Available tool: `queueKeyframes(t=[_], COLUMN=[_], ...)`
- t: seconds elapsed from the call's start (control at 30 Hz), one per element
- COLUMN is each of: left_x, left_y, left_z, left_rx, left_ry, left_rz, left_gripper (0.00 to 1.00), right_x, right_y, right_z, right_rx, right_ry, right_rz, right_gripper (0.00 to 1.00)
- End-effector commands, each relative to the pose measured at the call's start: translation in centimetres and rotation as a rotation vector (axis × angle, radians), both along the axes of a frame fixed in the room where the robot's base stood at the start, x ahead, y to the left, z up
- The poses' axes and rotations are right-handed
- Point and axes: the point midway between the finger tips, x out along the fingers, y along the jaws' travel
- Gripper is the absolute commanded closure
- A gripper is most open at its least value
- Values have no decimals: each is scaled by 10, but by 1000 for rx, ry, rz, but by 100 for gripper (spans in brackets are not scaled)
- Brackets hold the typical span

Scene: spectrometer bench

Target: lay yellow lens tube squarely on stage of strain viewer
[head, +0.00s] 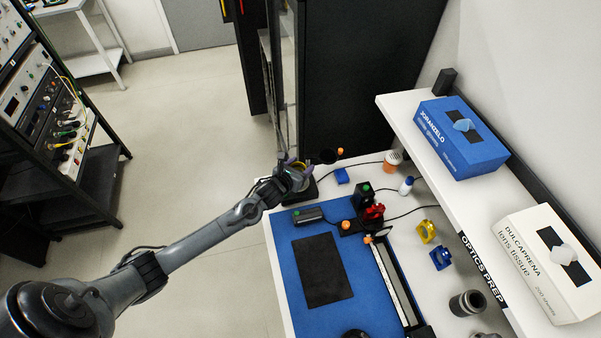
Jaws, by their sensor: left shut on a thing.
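My left gripper (296,176) reaches in from the left to the far left corner of the bench. A dark, low device (308,194) with a green edge lies directly under the gripper and appears to be the strain viewer. The gripper and wrist hide much of its stage. I cannot tell whether the tube touches the stage or how square it lies. My right gripper is not in view.
A blue mat (297,228) bears a black pad (322,270) and a long rail (398,285). Red (374,211), yellow (427,231) and blue (441,258) mounts stand to the right. A raised shelf (398,103) holds a blue box (462,138) and a white box (552,262).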

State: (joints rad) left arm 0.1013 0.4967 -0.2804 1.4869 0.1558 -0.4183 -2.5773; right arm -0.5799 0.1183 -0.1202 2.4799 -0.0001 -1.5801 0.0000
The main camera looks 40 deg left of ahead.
Motion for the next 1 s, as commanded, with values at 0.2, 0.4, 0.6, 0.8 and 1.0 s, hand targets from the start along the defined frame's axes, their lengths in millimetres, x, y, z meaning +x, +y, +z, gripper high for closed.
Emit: queueKeyframes(t=[0.2, 0.4, 0.6, 0.8, 1.0], left_x=[0, 0, 0, 0, 0], left_y=[-1, 0, -1, -1, -1], left_z=[-27, -37, -37, -41, -40], left_rx=[-3, 0, 0, 0, 0], left_ry=[3, 0, 0, 1, 1], left_rz=[2, 1, 0, 0, 0], left_gripper=[72, 72, 72, 34, 13], right_x=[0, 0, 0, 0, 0], right_y=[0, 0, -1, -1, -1], right_z=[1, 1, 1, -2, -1], right_rx=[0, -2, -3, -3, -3], right_ry=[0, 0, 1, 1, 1], right_rz=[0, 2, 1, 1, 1], right_gripper=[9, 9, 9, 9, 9])
